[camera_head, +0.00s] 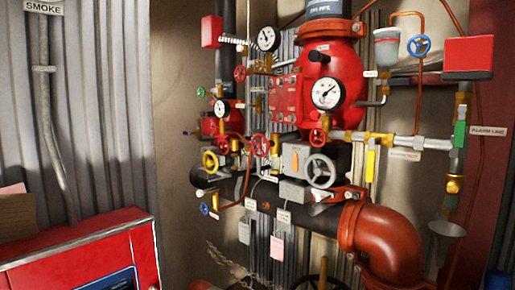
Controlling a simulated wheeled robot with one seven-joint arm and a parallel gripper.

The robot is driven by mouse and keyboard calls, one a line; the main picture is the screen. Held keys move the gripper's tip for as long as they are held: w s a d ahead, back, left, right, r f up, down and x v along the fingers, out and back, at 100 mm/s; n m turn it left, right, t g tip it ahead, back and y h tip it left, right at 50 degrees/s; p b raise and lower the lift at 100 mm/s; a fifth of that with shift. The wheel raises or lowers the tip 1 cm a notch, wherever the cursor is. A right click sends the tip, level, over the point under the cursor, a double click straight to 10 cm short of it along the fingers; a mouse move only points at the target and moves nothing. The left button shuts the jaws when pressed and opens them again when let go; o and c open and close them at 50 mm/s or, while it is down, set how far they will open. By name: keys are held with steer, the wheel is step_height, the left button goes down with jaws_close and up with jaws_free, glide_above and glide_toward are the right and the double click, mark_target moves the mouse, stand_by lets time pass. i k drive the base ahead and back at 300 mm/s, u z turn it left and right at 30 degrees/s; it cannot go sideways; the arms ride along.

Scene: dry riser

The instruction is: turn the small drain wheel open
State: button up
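Several small hand wheels sit on the pipework, and I cannot tell which is the drain wheel, as the labels are too small to read. There is a red wheel (260,144) left of centre, a smaller red wheel (318,137) below the front gauge, and a yellow wheel (210,161) on the left branch. A small blue wheel (204,208) is low on the left, another blue wheel (419,45) is at the upper right. A larger grey wheel (320,170) is in the middle. My gripper is not in view, and nothing touches these wheels.
The red valve body (333,75) carries a pressure gauge (327,93). A thick orange elbow pipe (385,240) bulges out below. A red cabinet (85,255) stands at the lower left. Hanging tags (277,247) and thin copper lines crowd the pipes. A drain funnel (446,229) is at right.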

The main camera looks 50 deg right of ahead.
mark_target(223, 146)
steer(key=z, duration=1.6)
